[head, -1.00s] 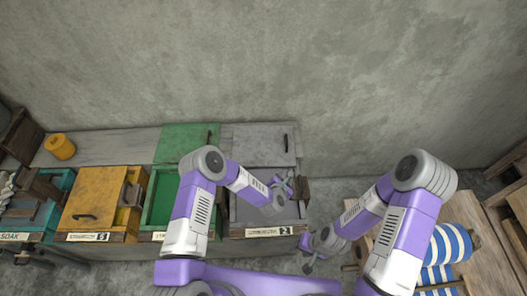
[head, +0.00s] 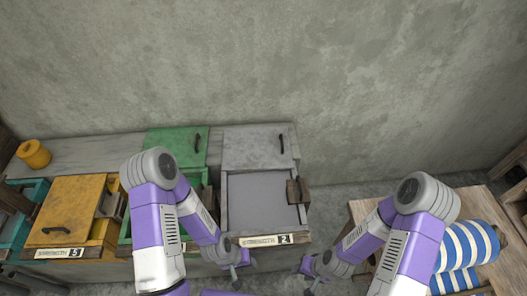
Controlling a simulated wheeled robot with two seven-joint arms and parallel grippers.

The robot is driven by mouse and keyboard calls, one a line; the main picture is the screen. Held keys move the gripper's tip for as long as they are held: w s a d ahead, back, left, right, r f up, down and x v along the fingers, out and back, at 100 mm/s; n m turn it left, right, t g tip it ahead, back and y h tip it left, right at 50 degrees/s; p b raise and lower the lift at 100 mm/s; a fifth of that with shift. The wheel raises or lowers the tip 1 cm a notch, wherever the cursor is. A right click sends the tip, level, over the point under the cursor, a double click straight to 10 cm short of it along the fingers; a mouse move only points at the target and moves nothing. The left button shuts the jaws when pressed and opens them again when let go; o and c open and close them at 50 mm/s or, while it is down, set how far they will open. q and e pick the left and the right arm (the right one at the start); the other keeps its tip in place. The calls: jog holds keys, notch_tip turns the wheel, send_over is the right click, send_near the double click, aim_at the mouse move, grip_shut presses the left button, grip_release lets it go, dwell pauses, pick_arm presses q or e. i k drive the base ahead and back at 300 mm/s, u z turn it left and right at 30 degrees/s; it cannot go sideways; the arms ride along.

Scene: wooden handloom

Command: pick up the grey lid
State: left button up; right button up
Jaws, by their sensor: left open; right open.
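The grey lid (head: 258,148) lies at the back of the bench, behind the open grey box (head: 223,205), with a dark handle near its right side. Nothing of mine touches it. My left gripper (head: 236,278) is in front of the grey box, below its label, well short of the lid. It is small and partly hidden by its wrist, open and empty. My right gripper (head: 306,275) is open and empty, right of the grey box's front corner and away from the lid.
A green lid (head: 175,141) lies just left of the grey one. A yellow box (head: 72,210) and a teal box (head: 28,190) stand further left, with a yellow pot (head: 33,153) behind. A wooden block (head: 298,190) sits on the grey box's right edge. Blue-striped rolls (head: 465,246) lie at right.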

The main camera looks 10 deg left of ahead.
aim_at(268, 147)
jog(key=k, duration=0.5)
jog(key=u, duration=1)
jog(key=i, duration=0.95)
